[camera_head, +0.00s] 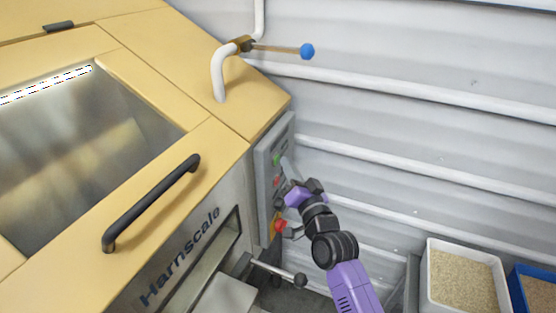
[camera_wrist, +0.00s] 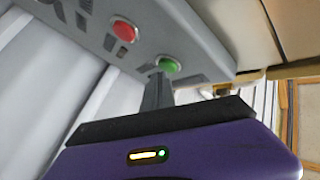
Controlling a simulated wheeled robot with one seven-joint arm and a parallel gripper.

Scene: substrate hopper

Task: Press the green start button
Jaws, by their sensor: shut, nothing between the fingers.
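The green start button (camera_wrist: 168,65) sits on a grey control panel (camera_wrist: 205,45) in the wrist view, beside a red button (camera_wrist: 125,30). In the head view the green button (camera_head: 277,159) is near the top of the panel on the hopper's side. My gripper (camera_head: 287,165) is shut and empty, in front of the panel. In the wrist view the shut fingertips (camera_wrist: 160,80) point at the green button and overlap its near edge. I cannot tell whether they touch it.
The yellow hopper (camera_head: 225,145) with a black handle (camera_head: 150,205) fills the left. A lever with a blue knob (camera_head: 307,50) stands above. A red emergency knob (camera_head: 280,225) is lower on the panel. A white bin (camera_head: 431,285) and a blue bin (camera_head: 518,290) stand at the lower right.

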